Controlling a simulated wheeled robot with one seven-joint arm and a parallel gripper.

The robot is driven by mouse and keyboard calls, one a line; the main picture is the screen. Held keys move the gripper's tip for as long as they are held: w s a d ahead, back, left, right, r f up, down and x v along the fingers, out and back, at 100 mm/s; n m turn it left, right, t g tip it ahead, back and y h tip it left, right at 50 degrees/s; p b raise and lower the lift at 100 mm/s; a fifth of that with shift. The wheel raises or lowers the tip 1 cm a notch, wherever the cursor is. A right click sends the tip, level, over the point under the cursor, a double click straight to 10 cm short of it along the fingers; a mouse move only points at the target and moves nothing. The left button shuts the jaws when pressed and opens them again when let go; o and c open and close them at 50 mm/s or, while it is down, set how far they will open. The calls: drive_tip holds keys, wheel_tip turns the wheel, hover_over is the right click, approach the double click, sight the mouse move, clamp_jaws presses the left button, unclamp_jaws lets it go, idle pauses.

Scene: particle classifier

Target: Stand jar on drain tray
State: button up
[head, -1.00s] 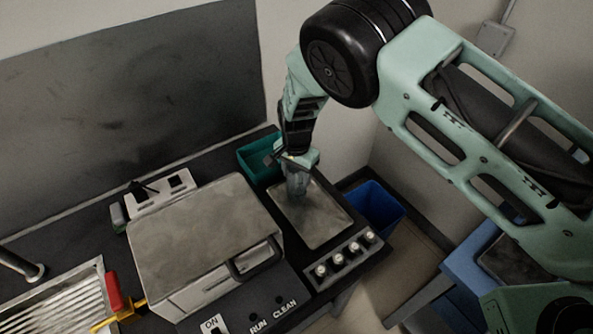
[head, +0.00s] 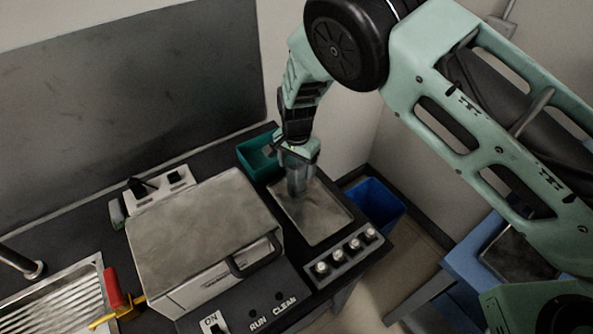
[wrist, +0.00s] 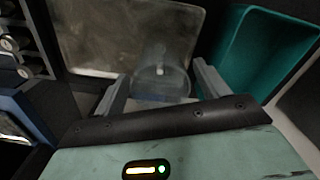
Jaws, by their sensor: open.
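The clear jar (head: 296,184) is upright on the far end of the grey metal drain tray (head: 323,222), below my gripper (head: 297,166). In the wrist view the see-through jar (wrist: 161,76) lies between my two fingers (wrist: 160,88), which are spread apart with the jar in the gap. The tray (wrist: 100,35) shows behind it. Whether the jar's base touches the tray is hard to tell, since its lower edge blends with the metal.
A teal bin (head: 257,156) is beside the tray's far left and close to my gripper in the wrist view (wrist: 262,55). A grey lidded machine (head: 205,232) stands left. A blue bin (head: 374,205) is at right.

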wheel_tip(320, 180, up, 9)
drive_tip(key=b, duration=0.3)
drive_tip(key=s+d+r+n+g+y, duration=0.1)
drive_tip(key=s+d+r+n, duration=0.25)
drive_tip(key=s+r, duration=0.6)
drive_tip(key=s+d+r+n, duration=0.1)
drive_tip(key=s+d+n, duration=0.2)
drive_tip(key=s, duration=0.4)
drive_tip(key=s+d+r+n, duration=0.2)
drive_tip(key=s+d+n, duration=0.2)
drive_tip(key=s, duration=0.3)
drive_tip(key=s+d+r+n+t, duration=0.1)
drive_tip(key=s+d+r+n, duration=0.1)
drive_tip(key=s, duration=0.5)
drive_tip(key=shift+s+d+r+n, duration=0.15)
drive_tip(key=shift+s+d+n, duration=0.2)
drive_tip(key=shift+d+n, duration=0.55)
drive_tip(key=shift+a, duration=0.1)
wheel_tip(320, 180, down, 2)
drive_tip(key=shift+b, duration=1.05)
